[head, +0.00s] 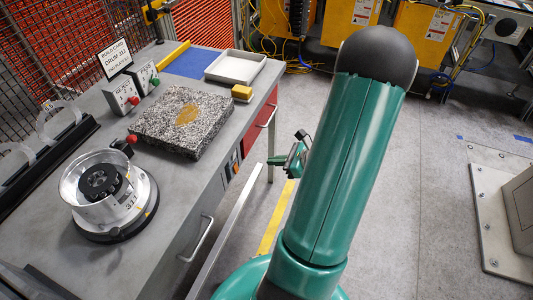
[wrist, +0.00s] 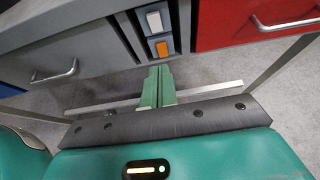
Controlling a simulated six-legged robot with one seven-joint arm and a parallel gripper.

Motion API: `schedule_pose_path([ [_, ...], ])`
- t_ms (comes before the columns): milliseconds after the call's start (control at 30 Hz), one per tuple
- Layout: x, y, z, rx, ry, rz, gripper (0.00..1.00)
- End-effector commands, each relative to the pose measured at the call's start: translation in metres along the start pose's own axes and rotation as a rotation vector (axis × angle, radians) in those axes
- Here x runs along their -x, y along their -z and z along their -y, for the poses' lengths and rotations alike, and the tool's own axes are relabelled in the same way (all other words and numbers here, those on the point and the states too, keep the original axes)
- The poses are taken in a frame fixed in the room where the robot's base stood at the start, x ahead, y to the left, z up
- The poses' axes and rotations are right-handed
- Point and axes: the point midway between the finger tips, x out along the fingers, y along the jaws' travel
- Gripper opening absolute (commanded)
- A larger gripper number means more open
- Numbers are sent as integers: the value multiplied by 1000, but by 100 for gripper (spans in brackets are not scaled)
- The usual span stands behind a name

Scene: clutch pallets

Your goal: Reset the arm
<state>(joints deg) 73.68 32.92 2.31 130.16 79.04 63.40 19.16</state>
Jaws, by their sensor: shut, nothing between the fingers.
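My gripper (wrist: 158,86) is shut and empty in the wrist view, its two green fingers together. It points at the front of the workbench, below a panel with a white and an orange switch (wrist: 161,48). In the head view my gripper (head: 275,160) shows small beside the bench, partly hidden behind my green arm. My arm stands up large in the middle of the head view, bent at a black joint at the top.
The grey workbench (head: 70,250) fills the left side. On it are a metal drum (head: 95,185), a speckled stone block (head: 165,135), two button boxes (head: 122,95), a build card (head: 115,57) and a white tray (head: 235,67).

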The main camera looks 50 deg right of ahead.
Motion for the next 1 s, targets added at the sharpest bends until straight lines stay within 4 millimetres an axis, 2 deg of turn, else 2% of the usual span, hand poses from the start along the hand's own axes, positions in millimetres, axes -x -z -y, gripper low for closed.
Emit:
schedule_pose_path([
  [300, 0, -1, -1, 7, -5, -2, 0],
  [367, -3, -8, -5, 34, -23, -8, 0],
  [467, -11, -29, -19, 141, -92, -37, 0],
  [567, -23, -62, -46, 325, -208, -80, 0],
  [733, -35, -115, -103, 699, -423, -159, 0],
  [1000, -29, -173, -187, 1311, -700, -253, 0],
])
